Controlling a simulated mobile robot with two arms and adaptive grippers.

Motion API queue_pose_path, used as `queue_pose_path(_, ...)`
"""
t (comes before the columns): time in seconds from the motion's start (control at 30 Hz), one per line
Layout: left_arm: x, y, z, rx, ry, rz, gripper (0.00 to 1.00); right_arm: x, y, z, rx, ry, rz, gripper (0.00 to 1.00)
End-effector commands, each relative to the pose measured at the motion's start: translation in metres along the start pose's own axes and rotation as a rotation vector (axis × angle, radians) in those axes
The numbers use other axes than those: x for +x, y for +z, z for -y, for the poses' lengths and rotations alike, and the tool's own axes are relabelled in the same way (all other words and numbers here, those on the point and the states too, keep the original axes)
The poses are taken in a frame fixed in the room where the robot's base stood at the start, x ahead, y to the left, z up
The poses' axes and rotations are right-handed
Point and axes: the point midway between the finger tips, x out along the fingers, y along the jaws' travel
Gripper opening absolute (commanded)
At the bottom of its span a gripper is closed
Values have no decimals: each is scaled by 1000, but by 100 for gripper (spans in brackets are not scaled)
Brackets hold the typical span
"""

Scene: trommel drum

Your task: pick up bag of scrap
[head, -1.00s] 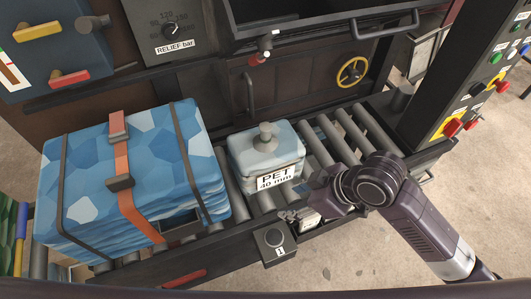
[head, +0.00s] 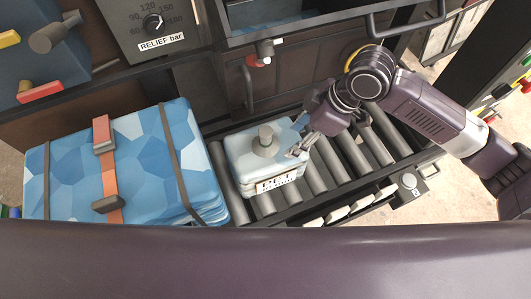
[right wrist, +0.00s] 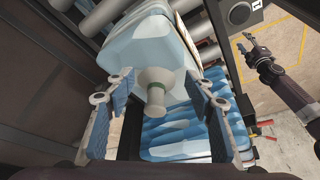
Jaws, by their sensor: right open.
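The bag of scrap, a small pale-blue bundle (head: 240,152) with a grey knob (head: 266,141) on top and a PET label on its front, sits on the rollers. My right gripper (head: 303,136) is open at its right side. In the right wrist view, the open fingers of the right gripper (right wrist: 158,92) lie either side of the knob (right wrist: 157,86), with gaps on both sides; the bag (right wrist: 135,45) shows beyond. I cannot tell whether the fingertips reach below the knob. My left gripper (right wrist: 250,48) shows small at the right there; its jaws are too small to judge.
A large blue strapped bale (head: 75,165) stands on the rollers just left of the bag. Bare rollers (head: 345,155) lie to its right. Behind are a dark machine front with a handle (head: 247,88) and a RELIEF bar dial (head: 152,22).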

Motion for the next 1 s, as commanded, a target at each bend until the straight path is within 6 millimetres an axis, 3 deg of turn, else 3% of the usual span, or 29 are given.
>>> queue_pose_path(0.13,-12,-4,2,1,-2,-5,40,8,-29,1,-2,-2,-2,49)
queue_pose_path(0.3,-18,-42,7,1,-8,-59,40,17,-44,0,0,-1,0,49)
queue_pose_path(0.4,-19,-52,9,1,-10,-75,40,19,-48,0,0,0,1,49)
queue_pose_path(0.5,-23,-50,9,1,-10,-69,40,22,-57,1,-1,-1,0,49)
queue_pose_path(0.8,-30,-24,5,1,-5,-33,40,68,-54,1,1,-1,2,49)
queue_pose_path(1.0,-30,-24,5,1,-5,-33,40,73,-54,0,-1,2,0,49)
